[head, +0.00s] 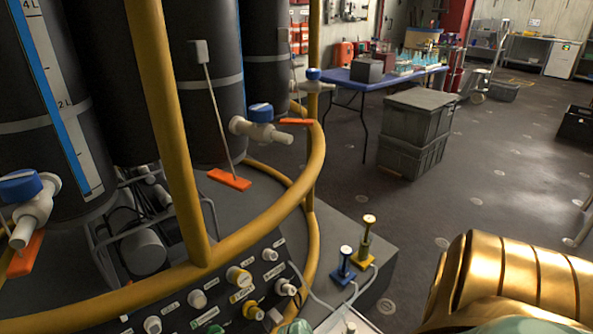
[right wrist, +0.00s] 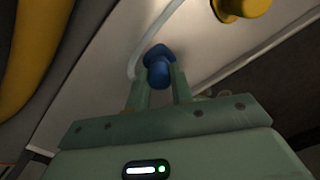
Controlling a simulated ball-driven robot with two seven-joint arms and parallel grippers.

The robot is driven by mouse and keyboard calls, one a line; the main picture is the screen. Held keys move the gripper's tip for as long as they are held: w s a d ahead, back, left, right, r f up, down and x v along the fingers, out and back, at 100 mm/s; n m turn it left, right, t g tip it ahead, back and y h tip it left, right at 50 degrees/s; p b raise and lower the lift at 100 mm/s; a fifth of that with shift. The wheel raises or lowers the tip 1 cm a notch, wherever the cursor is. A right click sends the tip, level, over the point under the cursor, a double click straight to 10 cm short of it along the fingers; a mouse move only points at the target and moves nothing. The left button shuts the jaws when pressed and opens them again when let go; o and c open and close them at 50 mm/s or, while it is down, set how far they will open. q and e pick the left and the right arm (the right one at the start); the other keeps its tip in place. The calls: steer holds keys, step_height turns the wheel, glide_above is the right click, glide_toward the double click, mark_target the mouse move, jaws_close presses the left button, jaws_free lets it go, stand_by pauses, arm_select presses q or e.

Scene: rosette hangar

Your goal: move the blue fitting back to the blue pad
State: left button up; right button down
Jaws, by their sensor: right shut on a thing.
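In the right wrist view my right gripper (right wrist: 158,78) is shut on a small blue fitting (right wrist: 158,62), which sits between the two pale green fingertips. Behind it is a light grey surface with a white hose; whether the fitting touches that surface cannot be told. I see no separate blue pad. In the head view my right arm comes in at bottom right, its fingertips not clearly seen. My left gripper is not in view.
A yellow post (head: 366,240) stands close behind the blue one. A panel of labelled ports (head: 235,300) and a thick yellow rail (head: 290,200) lie to the left. Grey crates (head: 415,130) and a blue table (head: 375,78) stand farther back. The floor between is clear.

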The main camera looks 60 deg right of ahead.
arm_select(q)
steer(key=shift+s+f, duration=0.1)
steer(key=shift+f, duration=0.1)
arm_select(e)
steer(key=shift+f, duration=0.3)
stand_by(0.3)
steer(key=c, duration=1.1)
jaws_free()
steer(key=shift+c, duration=0.2)
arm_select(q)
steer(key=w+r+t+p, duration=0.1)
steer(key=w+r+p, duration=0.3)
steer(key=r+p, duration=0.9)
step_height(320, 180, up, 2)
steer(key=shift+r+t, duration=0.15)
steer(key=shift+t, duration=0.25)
arm_select(e)
step_height(320, 180, up, 16)
steer(key=shift+r, duration=0.15)
